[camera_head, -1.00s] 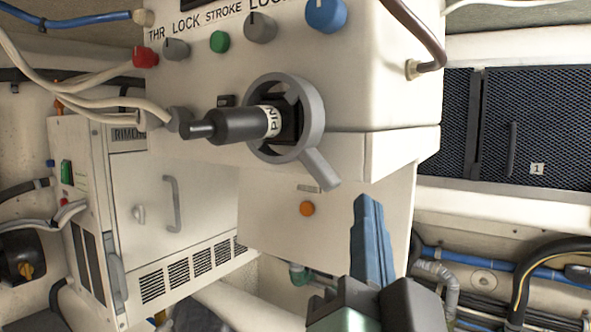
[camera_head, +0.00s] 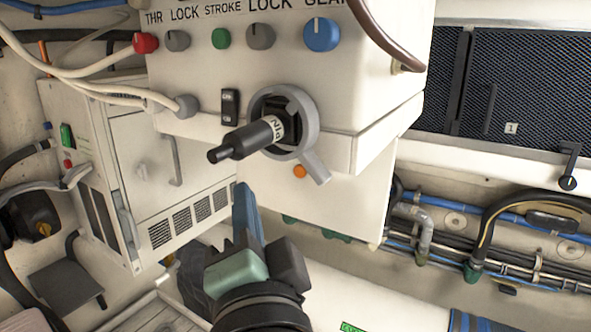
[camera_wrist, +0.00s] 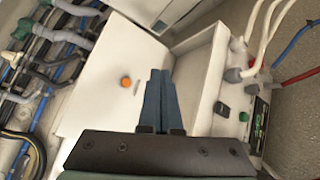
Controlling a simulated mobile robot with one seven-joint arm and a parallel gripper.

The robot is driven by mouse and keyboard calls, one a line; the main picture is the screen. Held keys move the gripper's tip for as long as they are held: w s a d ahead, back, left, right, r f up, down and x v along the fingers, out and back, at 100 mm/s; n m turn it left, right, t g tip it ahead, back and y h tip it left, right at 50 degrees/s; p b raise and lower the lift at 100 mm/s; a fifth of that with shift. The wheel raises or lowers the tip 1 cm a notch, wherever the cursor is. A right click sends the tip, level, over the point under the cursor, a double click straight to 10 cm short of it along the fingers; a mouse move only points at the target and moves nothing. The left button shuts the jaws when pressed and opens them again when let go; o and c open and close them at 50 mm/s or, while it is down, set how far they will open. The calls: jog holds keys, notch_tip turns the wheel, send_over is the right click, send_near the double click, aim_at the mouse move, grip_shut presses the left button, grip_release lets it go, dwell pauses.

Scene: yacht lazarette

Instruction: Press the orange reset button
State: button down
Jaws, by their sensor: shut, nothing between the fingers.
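The orange reset button (camera_head: 300,171) is small and round. It sits on the white lower panel (camera_head: 330,205), under the grey ring and lever. It also shows in the wrist view (camera_wrist: 126,82), left of my fingertips. My gripper (camera_head: 240,188) has blue fingers, shut together and empty. In the head view the fingers point up, left of the button and apart from it. In the wrist view the shut fingers (camera_wrist: 160,75) stand in front of the white panel, with the button clear of them.
A black pin handle (camera_head: 245,140) juts out from the grey ring (camera_head: 310,110) above the button. White cables (camera_head: 90,75) hang at the left. A white cabinet (camera_head: 150,170) with a handle and vents stands at the left. Pipes and hoses (camera_head: 430,225) run at the right.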

aim_at(298, 179)
jog(key=shift+w+d+f, duration=0.15)
jog(key=shift+w+d, duration=0.7)
jog(key=shift+w, duration=0.3)
jog(key=shift+w+d+f, duration=0.1)
jog(key=shift+w+d, duration=0.8)
jog(key=shift+w, duration=0.3)
jog(key=shift+w+d+f, duration=0.15)
jog(key=shift+w+d, duration=0.7)
jog(key=shift+w, duration=0.3)
jog(key=shift+w+d, duration=0.25)
jog(key=shift+w, duration=0.1)
jog(key=shift+w+d+f, duration=0.1)
jog(key=shift+w+d, duration=0.2)
jog(key=shift+w, duration=0.15)
dwell(0.5)
jog(key=shift+s, duration=0.1)
jog(key=shift+s+a, duration=0.55)
jog(key=shift+s, duration=0.15)
jog(key=s+a, duration=0.3)
jog(key=s, duration=0.1)
jog(key=shift+r, duration=0.3)
